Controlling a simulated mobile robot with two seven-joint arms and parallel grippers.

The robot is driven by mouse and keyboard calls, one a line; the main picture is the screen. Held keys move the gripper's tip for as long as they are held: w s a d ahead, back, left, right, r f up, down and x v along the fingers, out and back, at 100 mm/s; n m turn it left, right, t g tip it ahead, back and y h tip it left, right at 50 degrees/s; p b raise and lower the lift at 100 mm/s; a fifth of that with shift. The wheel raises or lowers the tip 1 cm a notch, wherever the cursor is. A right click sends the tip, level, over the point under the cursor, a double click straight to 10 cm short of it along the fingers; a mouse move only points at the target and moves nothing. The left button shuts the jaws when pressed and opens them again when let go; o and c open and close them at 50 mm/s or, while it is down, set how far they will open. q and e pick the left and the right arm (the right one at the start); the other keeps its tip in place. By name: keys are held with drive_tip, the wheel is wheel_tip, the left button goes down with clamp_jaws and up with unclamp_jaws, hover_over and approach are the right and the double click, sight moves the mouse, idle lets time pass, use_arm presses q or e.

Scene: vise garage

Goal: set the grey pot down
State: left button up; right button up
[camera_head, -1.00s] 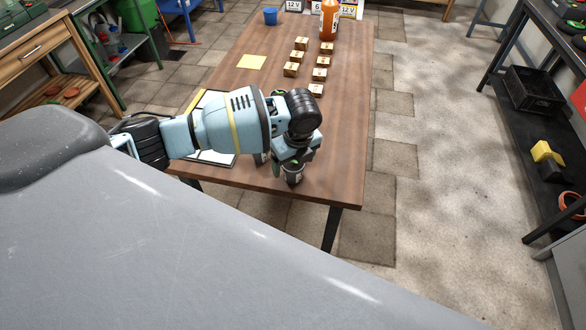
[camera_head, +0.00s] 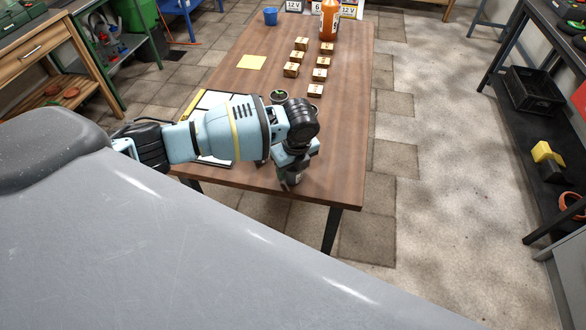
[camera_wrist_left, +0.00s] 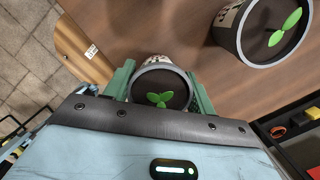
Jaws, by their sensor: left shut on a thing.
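The grey pot (camera_wrist_left: 160,86), with a grey rim, dark soil and a green seedling, sits between the two green fingers of my left gripper (camera_wrist_left: 160,88) in the left wrist view. The gripper is shut on it. In the head view my left gripper (camera_head: 291,178) is over the near end of the wooden table (camera_head: 335,165), and its wrist hides most of the held pot. I cannot tell whether the pot touches the tabletop. My right gripper is not in view.
Several small wooden blocks (camera_head: 291,69), a yellow sheet (camera_head: 251,62), a clipboard (camera_head: 217,100), a blue cup (camera_head: 270,16) and an orange bottle (camera_head: 328,20) are farther back. The near right tabletop is clear.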

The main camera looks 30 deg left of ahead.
use_arm(q)
drive_tip(key=shift+r, duration=0.1)
